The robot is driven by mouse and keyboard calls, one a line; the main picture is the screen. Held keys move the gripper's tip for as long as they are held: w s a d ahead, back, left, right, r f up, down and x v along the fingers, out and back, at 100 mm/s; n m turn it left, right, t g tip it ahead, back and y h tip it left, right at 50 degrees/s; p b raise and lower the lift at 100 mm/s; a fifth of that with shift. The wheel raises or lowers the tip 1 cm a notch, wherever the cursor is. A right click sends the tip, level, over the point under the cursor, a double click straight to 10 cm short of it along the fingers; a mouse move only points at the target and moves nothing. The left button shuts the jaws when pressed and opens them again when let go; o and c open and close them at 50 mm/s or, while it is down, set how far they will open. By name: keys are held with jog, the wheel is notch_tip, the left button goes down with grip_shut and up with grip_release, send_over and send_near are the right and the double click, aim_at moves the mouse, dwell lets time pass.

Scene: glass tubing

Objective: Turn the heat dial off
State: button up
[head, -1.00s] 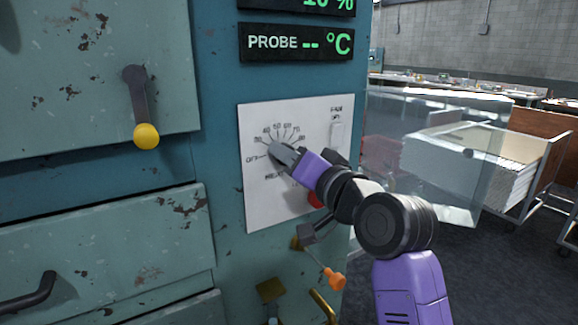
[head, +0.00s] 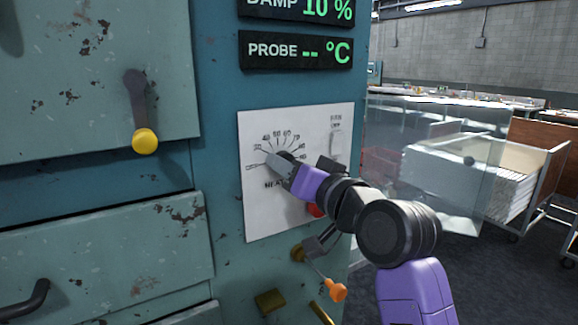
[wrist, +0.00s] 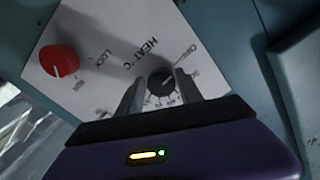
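The heat dial (wrist: 160,82) is a small black round knob on a white panel (wrist: 110,25) marked HEAT °C, with a scale running from OFF through several numbers. In the head view my gripper (head: 272,163) reaches the panel and covers most of the dial. In the wrist view my gripper (wrist: 160,80) has its two grey fingers apart, one on each side of the dial. The fingertips are close to the knob; contact is not clear. The OFF mark lies just beyond the right finger in that view. Which mark the dial points to cannot be read.
A red knob (wrist: 59,61) sits on the same panel, partly hidden behind my arm in the head view. A switch (head: 335,146) is at the panel's upper right. Below hangs an orange-handled lever (head: 336,290). A yellow-knobbed lever (head: 145,140) is at left.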

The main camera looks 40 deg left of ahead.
jog(key=shift+o, duration=1.1)
jog(key=shift+r, duration=0.1)
jog(key=shift+d, duration=0.15)
jog(key=v, duration=0.7)
jog(key=shift+d+b, duration=0.25)
jog(key=shift+b, duration=0.05)
jog(key=shift+s, duration=0.1)
